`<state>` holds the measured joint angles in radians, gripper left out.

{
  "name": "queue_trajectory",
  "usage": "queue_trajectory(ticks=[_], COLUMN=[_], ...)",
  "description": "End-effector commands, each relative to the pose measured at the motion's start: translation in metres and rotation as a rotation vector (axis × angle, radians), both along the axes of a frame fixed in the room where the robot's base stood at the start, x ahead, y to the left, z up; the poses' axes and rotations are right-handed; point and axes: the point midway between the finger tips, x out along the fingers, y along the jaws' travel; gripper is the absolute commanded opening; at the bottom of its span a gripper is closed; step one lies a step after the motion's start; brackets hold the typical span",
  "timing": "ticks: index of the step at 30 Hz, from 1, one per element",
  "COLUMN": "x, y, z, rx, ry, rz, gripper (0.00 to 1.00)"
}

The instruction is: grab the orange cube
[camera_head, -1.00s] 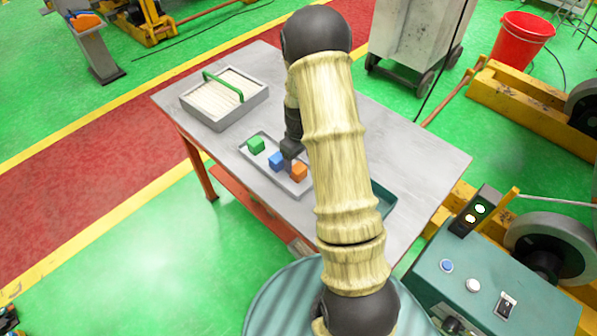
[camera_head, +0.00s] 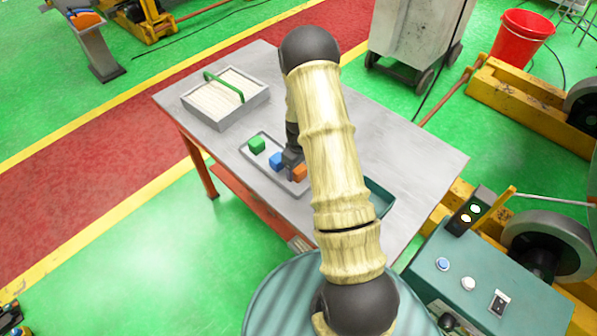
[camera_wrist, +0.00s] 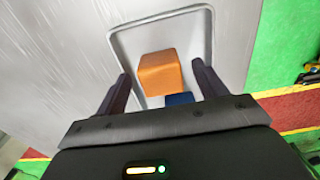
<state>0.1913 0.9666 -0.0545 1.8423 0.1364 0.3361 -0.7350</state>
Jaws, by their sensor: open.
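The orange cube (camera_head: 299,173) sits at the right end of a shallow grey tray (camera_head: 297,191) on the table, beside the blue cube (camera_head: 276,161). A green cube (camera_head: 257,145) is at the tray's far left end. My gripper (camera_head: 291,172) is low over the tray at the orange and blue cubes, and partly covers them. In the wrist view, my gripper (camera_wrist: 162,82) is open, with its two fingers spread wide. The orange cube (camera_wrist: 161,73) shows between and beyond the fingertips, and the blue cube (camera_wrist: 181,99) is closer to the palm. Nothing is between the jaws' grip surfaces in contact.
A grey box with white contents and a green handle (camera_head: 224,87) stands at the table's back left. A dark green tray (camera_head: 379,199) lies right of my arm, partly hidden. The table surface (camera_head: 405,150) on the right is bare.

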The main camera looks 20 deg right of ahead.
Motion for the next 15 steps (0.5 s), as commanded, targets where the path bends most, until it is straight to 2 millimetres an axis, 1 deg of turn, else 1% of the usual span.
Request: queue_trajectory(ticks=[4,5,9,12,15], x=[0.0,0.0,0.0,0.0,0.0001], y=[0.0,0.0,0.0,0.0001,0.0001], z=[0.0002,0.0002,0.0003,0.0002,0.0003], rx=[0.0,0.0,0.0,0.0,0.0], ry=[0.0,0.0,0.0,0.0,0.0], rz=[0.0,0.0,0.0,0.0,0.0], gripper=[0.71,0.67,0.4,0.22,0.21])
